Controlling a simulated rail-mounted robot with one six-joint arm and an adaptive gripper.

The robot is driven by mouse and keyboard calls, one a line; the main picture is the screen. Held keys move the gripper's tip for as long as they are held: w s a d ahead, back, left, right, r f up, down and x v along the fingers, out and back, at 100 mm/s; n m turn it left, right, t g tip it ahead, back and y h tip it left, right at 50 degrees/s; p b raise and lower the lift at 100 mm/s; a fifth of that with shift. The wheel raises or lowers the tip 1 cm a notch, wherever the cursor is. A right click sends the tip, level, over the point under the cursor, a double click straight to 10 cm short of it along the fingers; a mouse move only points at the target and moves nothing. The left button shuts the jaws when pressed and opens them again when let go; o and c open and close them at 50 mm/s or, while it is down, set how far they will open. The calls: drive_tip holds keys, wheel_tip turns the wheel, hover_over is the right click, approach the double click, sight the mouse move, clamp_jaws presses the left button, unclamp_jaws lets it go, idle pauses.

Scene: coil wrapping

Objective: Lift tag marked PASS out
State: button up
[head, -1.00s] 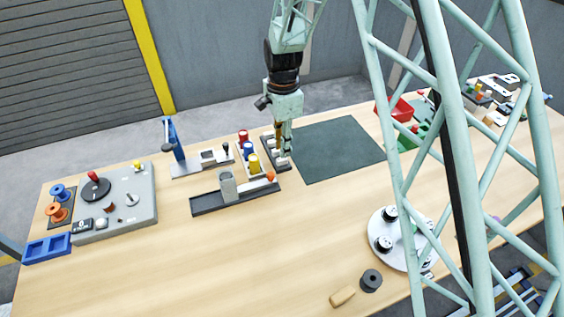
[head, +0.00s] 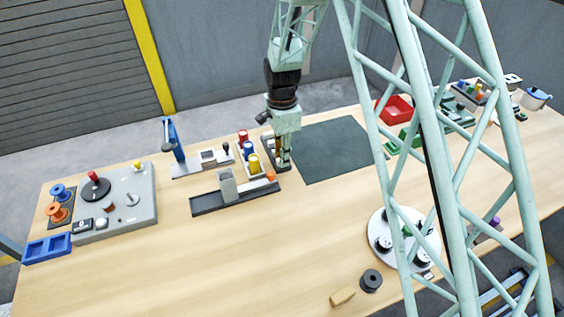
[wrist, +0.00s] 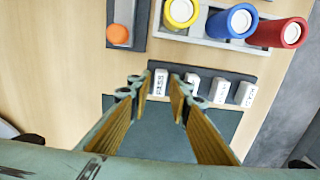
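A dark rack (wrist: 207,75) holds a short row of white tags. The leftmost tag (wrist: 160,82) carries dark lettering that looks like PASS, seen at an angle. More white tags (wrist: 192,82) stand to its right, their print too small to read surely. My gripper (wrist: 159,92) is open, with one finger on each side of the leftmost tag; I cannot tell whether either touches it. In the head view my gripper (head: 284,160) is low over the rack, which it partly hides.
A tray with red, blue and yellow rolls (wrist: 240,21) stands beside the rack. A dark fixture with an orange knob (wrist: 117,34) lies at upper left in the wrist view. A dark green mat (head: 330,150) lies right of the rack.

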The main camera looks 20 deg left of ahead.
drive_tip(key=shift+c, duration=0.6)
drive_tip(key=c, duration=0.3)
drive_tip(key=shift+c, duration=0.2)
drive_tip(key=shift+r, duration=0.1)
drive_tip(key=shift+r, duration=1.45)
drive_tip(key=shift+s+r, duration=0.1)
drive_tip(key=shift+r, duration=0.15)
drive_tip(key=s+d+r, duration=0.1)
drive_tip(key=s+d, duration=1)
drive_tip(key=shift+s+r+b, duration=0.15)
drive_tip(key=shift+r+b, duration=0.05)
drive_tip(key=shift+b, duration=0.2)
